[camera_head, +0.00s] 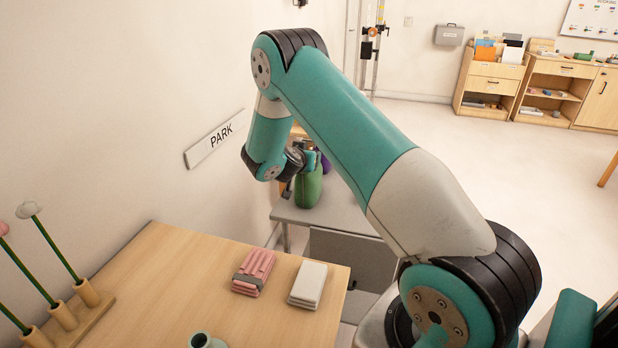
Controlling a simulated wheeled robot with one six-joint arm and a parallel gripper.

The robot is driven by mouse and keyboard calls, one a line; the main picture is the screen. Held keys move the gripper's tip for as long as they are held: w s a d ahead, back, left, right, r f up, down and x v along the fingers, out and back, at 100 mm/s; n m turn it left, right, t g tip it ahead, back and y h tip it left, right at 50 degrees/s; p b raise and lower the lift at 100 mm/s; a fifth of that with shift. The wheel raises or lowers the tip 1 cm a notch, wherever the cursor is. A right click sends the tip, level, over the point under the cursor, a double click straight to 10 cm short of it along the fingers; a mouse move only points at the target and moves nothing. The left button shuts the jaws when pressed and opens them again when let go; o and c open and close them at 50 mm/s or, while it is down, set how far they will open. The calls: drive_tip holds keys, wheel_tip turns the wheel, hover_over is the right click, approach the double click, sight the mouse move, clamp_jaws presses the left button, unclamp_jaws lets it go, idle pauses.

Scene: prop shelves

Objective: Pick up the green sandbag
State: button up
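A rounded green object (308,188), which looks like the green sandbag, is on a grey table (338,213) beyond the wooden table. My arm reaches over toward it from the right. My gripper (311,161) is at the top of the green object, partly in front of it. The fingers are small and partly hidden by my wrist, so I cannot tell whether they are open or shut, or whether they touch it.
A purple object (325,164) is close behind the green one. The wooden table (150,290) holds a pink stack (254,272), a white stack (308,284) and a flower stand (66,318). A wall with a PARK sign (214,138) is at left. Open floor lies right.

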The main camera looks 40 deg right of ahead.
clamp_jaws()
drive_tip(key=shift+w+r, duration=0.1)
drive_tip(key=shift+r, duration=0.05)
idle(0.4)
